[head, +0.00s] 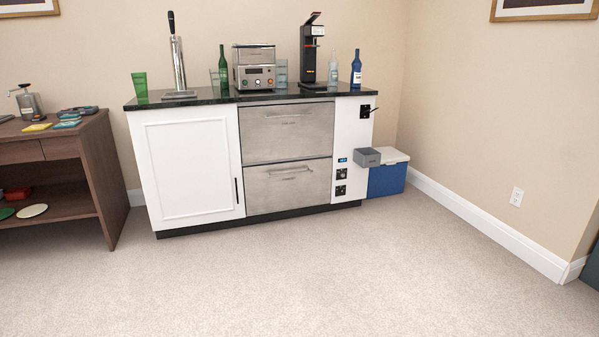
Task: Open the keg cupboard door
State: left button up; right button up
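The keg cupboard door (187,172) is a white panelled door on the left of the bar cabinet, below the beer tap (178,56). It looks shut, flush with the cabinet front. Its black vertical handle (237,191) is at the lower right edge of the door. Neither of my grippers shows in the head view.
Two steel drawers (288,160) sit right of the door, and a white panel with controls beyond them. A brown wooden desk (95,165) stands to the left. A blue cooler (388,176) is at the right end. The carpet (280,275) in front is clear.

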aim_at(188, 160)
jog(key=i, duration=1.75)
